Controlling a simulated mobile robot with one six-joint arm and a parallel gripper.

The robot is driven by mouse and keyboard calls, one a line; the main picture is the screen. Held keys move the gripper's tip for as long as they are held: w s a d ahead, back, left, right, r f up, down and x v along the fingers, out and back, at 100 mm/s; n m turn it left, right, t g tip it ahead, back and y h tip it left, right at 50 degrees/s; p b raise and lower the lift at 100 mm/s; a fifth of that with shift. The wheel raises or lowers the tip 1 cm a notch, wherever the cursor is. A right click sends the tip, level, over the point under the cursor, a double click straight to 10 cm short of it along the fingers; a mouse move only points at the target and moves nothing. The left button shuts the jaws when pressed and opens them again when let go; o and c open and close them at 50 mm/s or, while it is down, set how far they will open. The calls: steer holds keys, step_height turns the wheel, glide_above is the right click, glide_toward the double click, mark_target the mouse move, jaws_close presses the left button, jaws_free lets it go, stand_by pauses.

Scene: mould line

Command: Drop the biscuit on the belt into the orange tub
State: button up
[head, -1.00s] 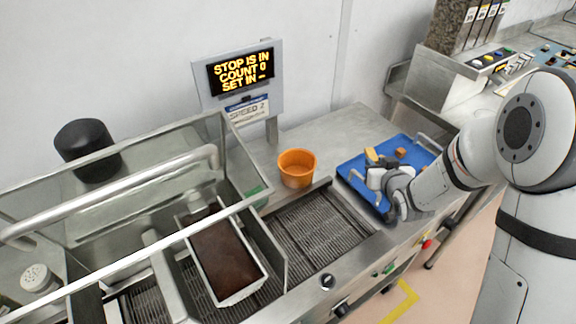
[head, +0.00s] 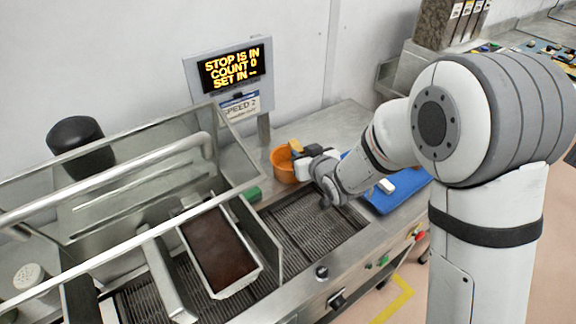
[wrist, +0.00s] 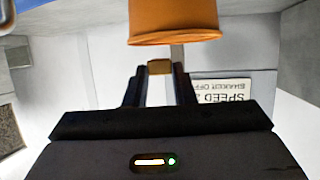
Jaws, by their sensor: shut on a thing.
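The orange tub (head: 283,168) stands on the steel top behind the belt (head: 310,222). In the wrist view the tub (wrist: 173,20) shows upside down, with its rim close to the fingertips. My gripper (head: 297,150) is at the tub's right side, at about rim height. In the wrist view my gripper (wrist: 159,70) is shut on a small tan-brown piece, which looks like the biscuit (wrist: 159,66). The biscuit is apart from the tub in that view. No biscuit shows on the visible stretch of belt; the wrist hides part of it.
A blue tray (head: 408,190) with a white piece (head: 386,186) lies to the right, partly behind my arm. A tin of dark brown filling (head: 218,252) stands on the belt at the left, beneath a clear guard with a rail (head: 110,177). A display (head: 232,70) stands behind.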

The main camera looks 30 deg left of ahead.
steer(key=shift+f, duration=0.95)
steer(key=o, duration=1)
steer(key=shift+o, duration=0.2)
steer(key=b+v, duration=0.2)
steer(key=v, duration=0.5)
steer(key=shift+s+d, duration=0.25)
steer(key=shift+d, duration=0.1)
steer(key=shift+r, duration=0.1)
